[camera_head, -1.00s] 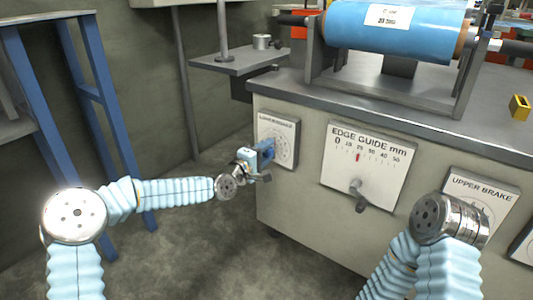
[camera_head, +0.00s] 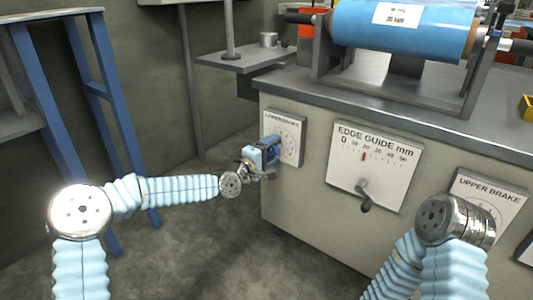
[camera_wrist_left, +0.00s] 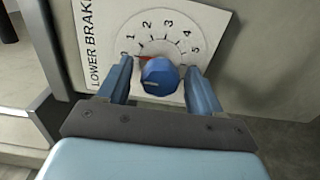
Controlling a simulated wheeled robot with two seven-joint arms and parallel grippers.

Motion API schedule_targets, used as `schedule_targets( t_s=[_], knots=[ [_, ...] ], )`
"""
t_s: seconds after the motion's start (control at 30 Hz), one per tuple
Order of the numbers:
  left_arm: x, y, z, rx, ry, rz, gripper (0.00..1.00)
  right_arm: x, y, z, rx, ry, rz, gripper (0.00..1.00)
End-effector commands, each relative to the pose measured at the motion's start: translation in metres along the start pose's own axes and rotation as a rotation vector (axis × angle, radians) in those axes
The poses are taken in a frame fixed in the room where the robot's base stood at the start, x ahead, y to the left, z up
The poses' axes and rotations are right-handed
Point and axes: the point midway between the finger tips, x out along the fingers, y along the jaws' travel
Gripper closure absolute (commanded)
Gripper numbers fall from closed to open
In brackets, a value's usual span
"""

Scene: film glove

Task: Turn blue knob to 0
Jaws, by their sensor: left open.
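The blue knob (camera_wrist_left: 160,76) sits on the white "LOWER BRAKE" dial plate (camera_wrist_left: 105,35), seen in the left wrist view. Its red pointer is beside the 0 end of the scale, close to the 0 mark. My left gripper (camera_wrist_left: 160,88) is open, with one finger on each side of the knob; I cannot tell whether either finger touches it. In the head view my left gripper (camera_head: 268,152) is in front of the lower brake plate (camera_head: 291,133) and hides the knob. My right gripper is out of view; only its arm shows at lower right.
The edge guide plate (camera_head: 368,160) with its grey lever is right of the lower brake plate. The upper brake plate (camera_head: 487,196) is farther right. A blue film roll (camera_head: 400,30) lies above on the bench. Floor at lower middle is clear.

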Motion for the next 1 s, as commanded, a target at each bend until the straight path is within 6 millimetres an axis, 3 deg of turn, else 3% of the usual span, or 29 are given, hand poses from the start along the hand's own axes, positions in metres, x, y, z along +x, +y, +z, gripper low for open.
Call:
schedule_targets(
  t_s=[0.17,0.4,0.6,0.8,1.0],
  knots=[
    [-0.023,0.001,-0.001,0.001,0.001,-0.001,0.35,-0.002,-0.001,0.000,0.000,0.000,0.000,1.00],
    [-0.083,0.001,-0.002,0.001,0.003,-0.002,0.35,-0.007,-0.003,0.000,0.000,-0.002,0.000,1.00],
    [-0.121,0.001,-0.002,0.000,0.004,-0.002,0.35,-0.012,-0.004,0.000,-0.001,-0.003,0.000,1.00],
    [-0.137,0.000,-0.001,0.000,0.002,0.000,0.35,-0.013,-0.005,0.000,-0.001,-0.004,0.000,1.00],
    [-0.137,0.000,-0.001,0.000,0.002,0.000,0.35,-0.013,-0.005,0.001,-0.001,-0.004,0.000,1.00]
  ],
)
